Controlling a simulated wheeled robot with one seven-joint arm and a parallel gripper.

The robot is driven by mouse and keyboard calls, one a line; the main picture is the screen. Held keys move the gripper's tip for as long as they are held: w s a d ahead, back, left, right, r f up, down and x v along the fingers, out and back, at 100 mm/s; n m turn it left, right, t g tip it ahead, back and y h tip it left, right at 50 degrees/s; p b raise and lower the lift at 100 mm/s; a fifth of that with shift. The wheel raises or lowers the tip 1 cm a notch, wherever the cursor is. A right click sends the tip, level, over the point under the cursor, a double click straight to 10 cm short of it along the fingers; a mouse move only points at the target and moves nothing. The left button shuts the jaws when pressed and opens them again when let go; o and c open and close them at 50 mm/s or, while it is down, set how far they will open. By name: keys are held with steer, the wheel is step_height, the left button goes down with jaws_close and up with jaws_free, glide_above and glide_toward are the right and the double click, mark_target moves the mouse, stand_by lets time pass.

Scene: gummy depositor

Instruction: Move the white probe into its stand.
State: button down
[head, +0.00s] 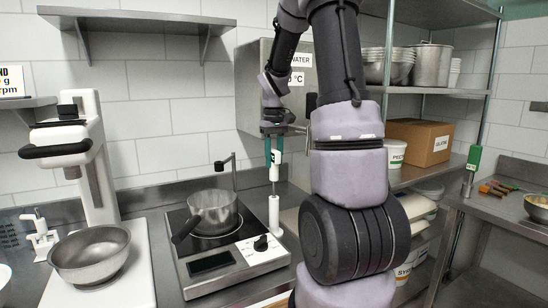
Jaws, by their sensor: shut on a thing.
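My gripper (274,161) is above the right rear of the hotplate, its teal fingers pointing down. It is shut on the white probe (277,172), which is upright with its thin metal shaft pointing down. A white upright tube (274,216), which looks like the probe's stand, is directly below it, beside the right edge of the hotplate. The shaft's lower end meets the top of the tube in this view. I cannot tell whether the tip is inside the tube, above it or behind it. My arm hides part of the area to the right.
A saucepan (212,211) sits on the hotplate (240,254), left of the stand. A thin dark post (234,175) rises behind the pan. A grey wall box (255,90) is behind my gripper. A mixer (92,160) and steel bowl (90,256) are at left. A green-handled tool (474,158) stands far right.

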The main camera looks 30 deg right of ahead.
steer(key=shift+c, duration=2.3)
jaws_free()
step_height(320, 180, up, 11)
steer(key=shift+f, duration=0.1)
steer(key=s+a+r+m+t+y, duration=0.1)
steer(key=s+a+r+m+t, duration=0.1)
steer(key=s+a, duration=0.4)
steer(key=s+a+r+m+t+y, duration=0.1)
steer(key=s+a+t, duration=0.4)
steer(key=s, duration=0.8)
steer(key=shift+s+a+r+m, duration=0.35)
steer(key=shift+a+r+m, duration=0.4)
steer(key=shift+a, duration=0.45)
